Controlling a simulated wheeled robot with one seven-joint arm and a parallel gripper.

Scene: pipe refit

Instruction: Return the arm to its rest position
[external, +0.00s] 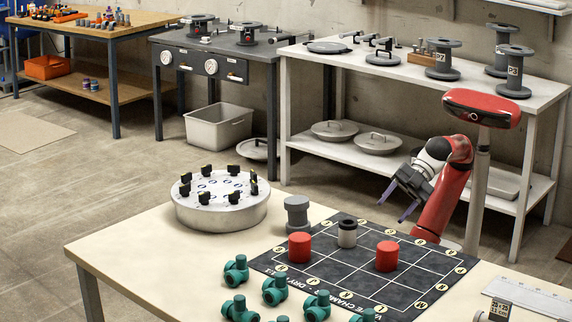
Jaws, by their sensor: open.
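My gripper (399,204) is in the external view, at the right of centre. It hangs at the end of my red arm, above and behind the far side of the cream table (120,248). Its two purple-tipped fingers are apart, with nothing between them. The arm is bent, with the gripper pointing down and to the left. The gripper is clear of the black grid mat (335,283) and of the things on it.
On the mat stand two red cylinders (299,247) (387,256) and a white-and-dark cylinder (347,233). A grey spool (297,214), a round device (220,208) and several teal valves (274,290) are nearby. A white shelf table (300,72) stands behind my arm.

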